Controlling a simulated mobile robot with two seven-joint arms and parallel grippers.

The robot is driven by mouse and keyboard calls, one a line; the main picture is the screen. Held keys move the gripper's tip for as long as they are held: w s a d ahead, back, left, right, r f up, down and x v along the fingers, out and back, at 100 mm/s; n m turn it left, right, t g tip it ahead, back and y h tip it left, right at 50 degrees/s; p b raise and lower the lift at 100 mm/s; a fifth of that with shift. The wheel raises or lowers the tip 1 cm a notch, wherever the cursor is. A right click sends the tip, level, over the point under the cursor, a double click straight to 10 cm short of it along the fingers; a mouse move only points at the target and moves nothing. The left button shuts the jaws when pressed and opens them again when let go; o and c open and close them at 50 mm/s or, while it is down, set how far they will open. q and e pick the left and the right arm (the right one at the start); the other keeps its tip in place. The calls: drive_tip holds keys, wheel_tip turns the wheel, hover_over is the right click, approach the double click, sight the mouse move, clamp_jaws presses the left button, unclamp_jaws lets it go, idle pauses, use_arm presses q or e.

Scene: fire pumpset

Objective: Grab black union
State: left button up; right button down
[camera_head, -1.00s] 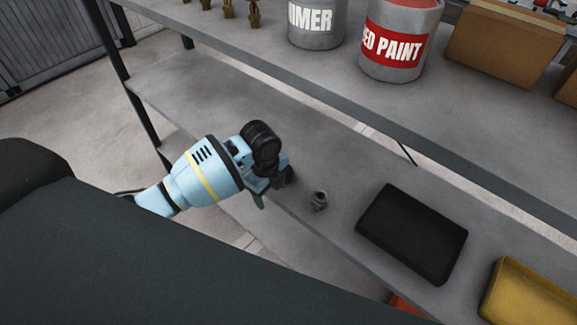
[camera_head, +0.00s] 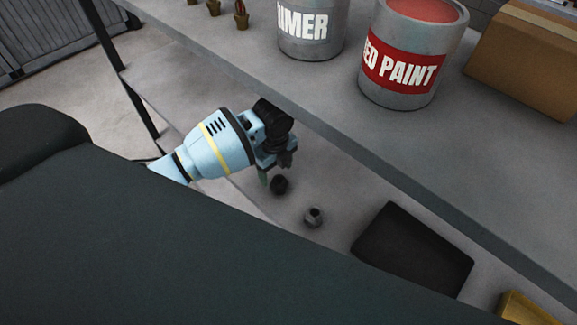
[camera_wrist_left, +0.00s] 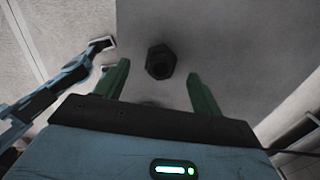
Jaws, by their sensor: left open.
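The black union (camera_head: 279,184) is a small dark fitting on the grey lower shelf, just below my left gripper (camera_head: 276,167) in the head view. In the left wrist view the black union (camera_wrist_left: 160,62) shows as a dark hexagonal piece with a round opening. There it appears between the two green fingertips of my left gripper (camera_wrist_left: 158,70), with clear space on both sides. The gripper is open and empty, and the fingers do not touch the union.
The upper shelf (camera_head: 440,150) overhangs, carrying paint cans (camera_head: 402,62) and a cardboard box (camera_head: 522,55).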

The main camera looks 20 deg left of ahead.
sight(277, 181)
use_arm(q)
drive_tip(key=shift+f, duration=0.35)
drive_tip(key=f, duration=0.4)
drive_tip(key=shift+s+d+f, duration=0.15)
drive_tip(key=shift+s+d, duration=0.05)
drive_tip(key=shift+s, duration=0.1)
drive_tip(key=shift+f, duration=0.3)
drive_tip(key=c, duration=1.3)
drive_tip(key=shift+r, duration=0.15)
